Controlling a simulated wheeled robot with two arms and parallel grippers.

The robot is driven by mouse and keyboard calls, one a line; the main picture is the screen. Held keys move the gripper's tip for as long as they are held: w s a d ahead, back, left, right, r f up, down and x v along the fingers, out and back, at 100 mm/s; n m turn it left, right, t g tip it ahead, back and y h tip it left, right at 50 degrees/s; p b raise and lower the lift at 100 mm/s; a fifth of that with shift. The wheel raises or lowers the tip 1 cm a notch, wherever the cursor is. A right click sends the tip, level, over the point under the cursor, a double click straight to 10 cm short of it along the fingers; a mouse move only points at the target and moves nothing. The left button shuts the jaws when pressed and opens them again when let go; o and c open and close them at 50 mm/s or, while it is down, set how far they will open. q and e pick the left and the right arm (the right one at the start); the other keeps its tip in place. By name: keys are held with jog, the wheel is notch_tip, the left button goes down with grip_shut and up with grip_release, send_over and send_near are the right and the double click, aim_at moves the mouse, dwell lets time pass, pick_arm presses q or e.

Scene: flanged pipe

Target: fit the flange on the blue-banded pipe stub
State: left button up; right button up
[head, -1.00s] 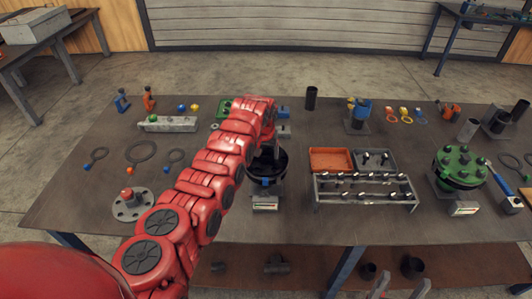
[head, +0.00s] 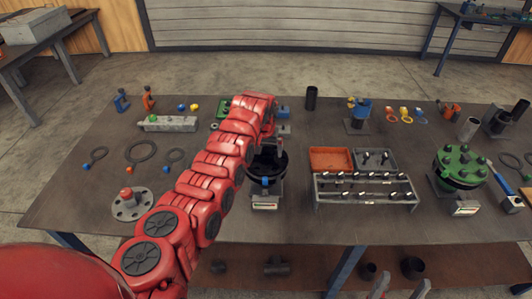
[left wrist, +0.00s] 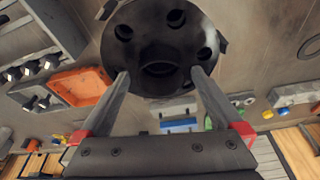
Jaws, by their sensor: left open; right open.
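The left wrist view shows a black disc (left wrist: 135,78) with several bolt holes and a dark central bore. My left gripper (head: 280,148) is open over the black part, partly hidden by my arm; its fingers (left wrist: 162,72) reach the disc's lower edge, and I cannot tell if they touch. A grey flange (head: 130,207) with a red knob lies at the left. My right gripper (head: 400,287) is barely in view, open, at the bottom edge.
A bolt rack (head: 365,190) and an orange tray (head: 330,160) stand right of the black part. A green bolted flange (head: 460,165) stands further right. Rings (head: 140,152) lie at the left.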

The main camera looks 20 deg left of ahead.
pick_arm(q)
jog(key=shift+s+r, duration=0.1)
jog(key=shift+r, duration=0.2)
jog(key=b+v, duration=0.4)
jog(key=v, duration=0.6)
notch_tip(320, 180, up, 6)
send_over(264, 165)
jog(key=s, duration=0.2)
notch_tip(264, 165, up, 9)
jog(key=p, duration=0.4)
jog(key=shift+d+f, duration=0.2)
jog(key=shift+w, duration=0.15)
